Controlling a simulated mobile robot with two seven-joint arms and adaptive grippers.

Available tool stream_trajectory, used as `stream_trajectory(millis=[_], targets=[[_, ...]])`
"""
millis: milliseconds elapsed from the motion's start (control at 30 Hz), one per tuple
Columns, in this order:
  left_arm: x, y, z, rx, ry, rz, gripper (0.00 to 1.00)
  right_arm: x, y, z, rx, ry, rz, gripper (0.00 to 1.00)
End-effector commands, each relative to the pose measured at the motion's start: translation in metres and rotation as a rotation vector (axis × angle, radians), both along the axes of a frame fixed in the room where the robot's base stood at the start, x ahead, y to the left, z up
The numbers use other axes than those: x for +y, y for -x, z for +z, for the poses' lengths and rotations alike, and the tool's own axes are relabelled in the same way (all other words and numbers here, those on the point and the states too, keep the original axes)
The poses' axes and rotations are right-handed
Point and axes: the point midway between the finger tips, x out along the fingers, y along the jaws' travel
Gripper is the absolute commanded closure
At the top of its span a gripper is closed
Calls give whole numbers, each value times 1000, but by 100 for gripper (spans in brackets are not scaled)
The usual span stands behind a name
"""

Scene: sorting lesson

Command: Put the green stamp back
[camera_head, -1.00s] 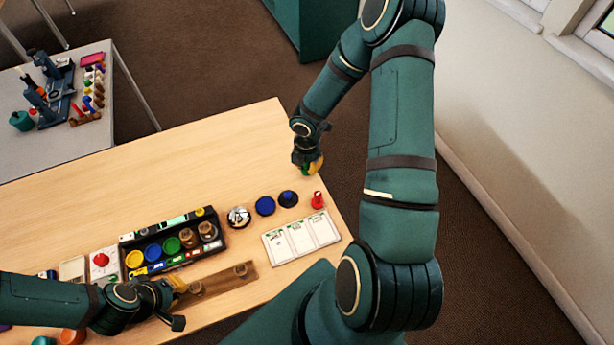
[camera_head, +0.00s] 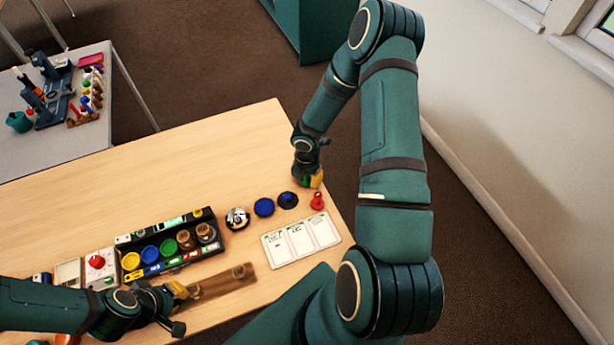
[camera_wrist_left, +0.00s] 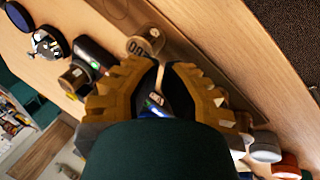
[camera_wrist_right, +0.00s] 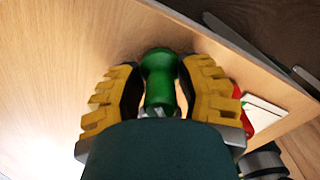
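The green stamp (camera_wrist_right: 160,80) sits between the two yellow fingers of my right gripper (camera_wrist_right: 160,90) in the right wrist view, with the dark pads against its sides. In the head view my right gripper (camera_head: 308,180) is low over the table's right part, behind the red stamp; I cannot tell whether the green stamp touches the table. My left gripper (camera_head: 182,290) is at the left end of the brown wooden rack (camera_head: 215,286). In the left wrist view its fingertips (camera_wrist_left: 162,65) nearly meet, with nothing seen held.
A black tray (camera_head: 122,240) of coloured pots stands behind the rack. A silver bell (camera_head: 237,218), blue pads (camera_head: 264,207), a red stamp (camera_head: 317,201) and white cards (camera_head: 300,238) lie to the right. The table's back (camera_head: 200,160) is clear.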

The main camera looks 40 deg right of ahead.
Motion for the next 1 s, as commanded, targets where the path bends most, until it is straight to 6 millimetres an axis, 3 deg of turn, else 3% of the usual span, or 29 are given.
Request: stream_trajectory(millis=[433, 1000], targets=[[0, -1, 5, -3, 0, 2, 100, 0, 0, 8, -1, 1, 0, 55], [2, -9, 31, -20, -4, 15, 100, 1, 0, 111, -1, 1, -2, 55]])
